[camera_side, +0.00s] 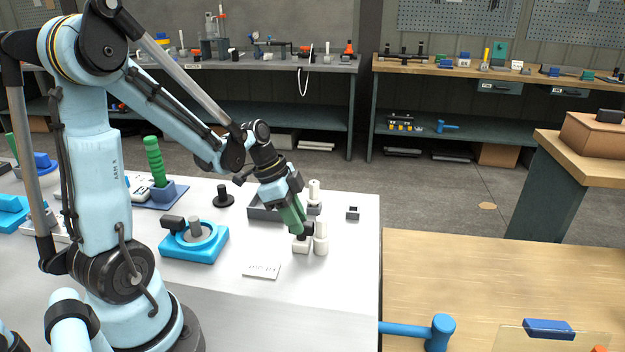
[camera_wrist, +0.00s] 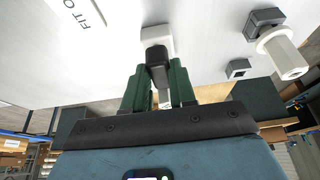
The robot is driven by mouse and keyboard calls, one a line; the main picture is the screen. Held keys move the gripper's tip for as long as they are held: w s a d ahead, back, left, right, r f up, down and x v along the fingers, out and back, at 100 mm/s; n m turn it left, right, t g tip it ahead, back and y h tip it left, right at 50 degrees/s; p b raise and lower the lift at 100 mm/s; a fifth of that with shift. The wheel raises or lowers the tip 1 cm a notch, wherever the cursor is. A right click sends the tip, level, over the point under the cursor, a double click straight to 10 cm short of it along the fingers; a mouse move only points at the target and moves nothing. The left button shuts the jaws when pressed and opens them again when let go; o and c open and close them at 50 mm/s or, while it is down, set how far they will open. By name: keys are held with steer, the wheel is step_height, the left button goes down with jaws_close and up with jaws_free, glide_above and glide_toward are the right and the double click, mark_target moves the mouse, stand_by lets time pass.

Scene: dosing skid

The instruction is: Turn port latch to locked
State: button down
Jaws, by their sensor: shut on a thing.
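My gripper (camera_side: 297,226) points down at the white table with its green fingers at a small white block (camera_side: 301,244). In the wrist view, the gripper (camera_wrist: 160,82) has its green fingers closed around a black latch handle (camera_wrist: 156,60). The handle stands on the white block (camera_wrist: 158,37). The fingers and wrist hide part of the handle, and its angle relative to any locked mark cannot be read. A white placard (camera_side: 261,271) lies in front, and its printed text shows partly in the wrist view (camera_wrist: 82,12).
A white cylinder (camera_side: 321,240) stands close to the right of the block. A grey tray (camera_side: 262,212) lies behind. A small grey socket (camera_side: 353,213) is to the right. A blue fixture with a ring (camera_side: 194,246) sits left. Table front is mostly clear.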

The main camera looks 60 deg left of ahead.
stand_by(0.4)
steer(key=c, duration=1.2)
jaws_free()
steer(key=shift+r, duration=0.1)
steer(key=v, duration=1.2)
steer(key=d+f+n+t+y, duration=0.2)
steer(key=d+n+t+y, duration=0.1)
steer(key=d+n, duration=0.6)
steer(key=d, duration=0.4)
steer(key=shift+s+f+t, duration=0.35)
steer(key=shift+t, duration=0.05)
